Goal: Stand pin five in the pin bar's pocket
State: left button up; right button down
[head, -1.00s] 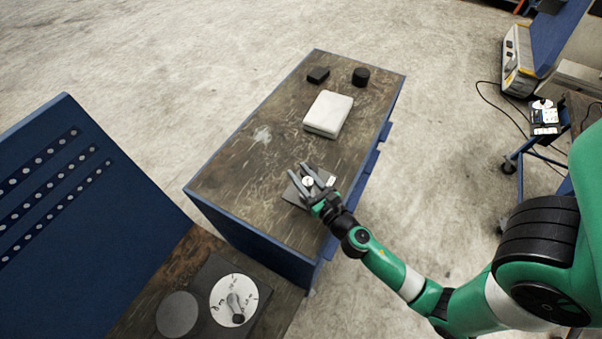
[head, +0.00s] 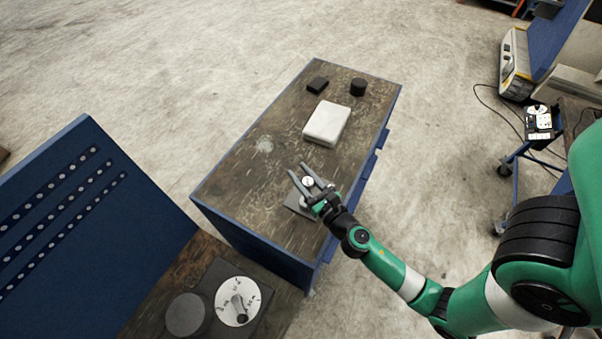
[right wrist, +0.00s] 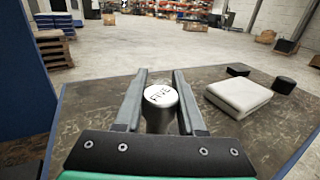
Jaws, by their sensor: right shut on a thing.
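Pin five (right wrist: 161,97) is a silver cylinder with "FIVE" written on its pale top. My right gripper (head: 304,177) is shut on it; in the right wrist view the fingers (right wrist: 160,92) lie on either side of it. In the head view the pin's round white top (head: 308,181) shows between the fingers. A grey block (head: 296,204), seemingly the pin bar, lies on the bench below the gripper. Its pocket and the pin's lower end are hidden, so I cannot tell whether the pin is seated. My left gripper is out of view.
The bench (head: 245,195) has clear wood left of the gripper. A white box-like pad (head: 326,123), a small black block (head: 317,85) and a black cylinder (head: 358,87) stand farther back. A white dial (head: 238,300) and a dark round piece (head: 186,315) sit on another bench at lower left.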

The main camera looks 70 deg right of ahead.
jog(key=shift+r+p, duration=0.65)
jog(key=shift+r, duration=0.3)
